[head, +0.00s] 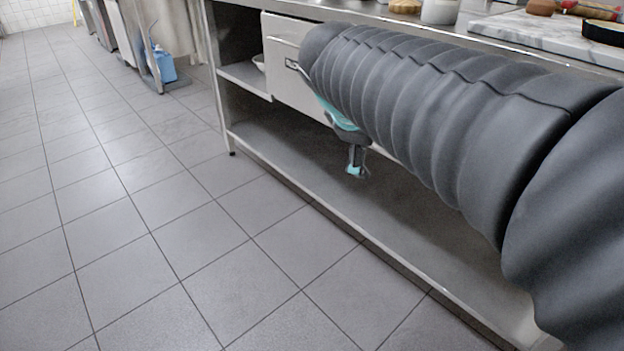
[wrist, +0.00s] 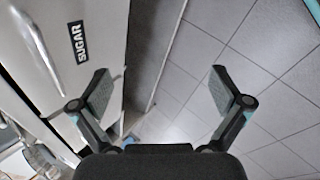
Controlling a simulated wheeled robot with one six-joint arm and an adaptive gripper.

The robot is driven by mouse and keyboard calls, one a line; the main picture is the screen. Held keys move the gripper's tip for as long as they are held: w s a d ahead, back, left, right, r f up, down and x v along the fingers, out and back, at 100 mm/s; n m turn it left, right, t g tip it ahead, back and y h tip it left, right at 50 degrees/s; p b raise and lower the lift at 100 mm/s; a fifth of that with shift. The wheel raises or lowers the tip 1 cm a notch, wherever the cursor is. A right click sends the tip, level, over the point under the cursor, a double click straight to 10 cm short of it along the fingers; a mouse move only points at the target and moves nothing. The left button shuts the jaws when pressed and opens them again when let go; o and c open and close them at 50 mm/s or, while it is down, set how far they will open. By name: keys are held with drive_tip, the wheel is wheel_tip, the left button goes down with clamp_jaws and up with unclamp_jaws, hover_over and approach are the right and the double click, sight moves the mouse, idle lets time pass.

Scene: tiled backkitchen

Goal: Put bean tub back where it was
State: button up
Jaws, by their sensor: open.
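My gripper (head: 357,168) hangs in front of the steel counter, just below the drawer front and over the lower shelf in the head view. In the wrist view my gripper (wrist: 160,88) has its two fingers spread wide, with nothing between them but shelf edge and floor behind. A pale drawer front (wrist: 60,45) labelled SUGAR is close to the left finger. It also shows in the head view as a drawer front (head: 283,55), partly hidden by my arm. I cannot make out a bean tub in either view.
The lower shelf (head: 290,165) looks bare where visible. A white bowl (head: 259,63) sits on the small upper shelf. A white jar (head: 440,12), a marble board (head: 530,32) and a black dish (head: 604,32) are on the counter. Tiled floor (head: 130,200) is clear at left.

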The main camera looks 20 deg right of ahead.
drive_tip(key=s+a+f+m+t+y, duration=0.1)
drive_tip(key=s+a+f+m+y, duration=0.5)
drive_tip(key=s+a+f+m, duration=0.2)
drive_tip(key=s+a+f, duration=0.2)
drive_tip(key=a+f, duration=0.1)
drive_tip(key=shift+s+a, duration=0.15)
drive_tip(key=shift+s, duration=0.15)
wheel_tip(320, 180, up, 3)
drive_tip(key=p, duration=0.2)
drive_tip(key=shift+f+p, duration=0.2)
drive_tip(key=shift+p, duration=0.2)
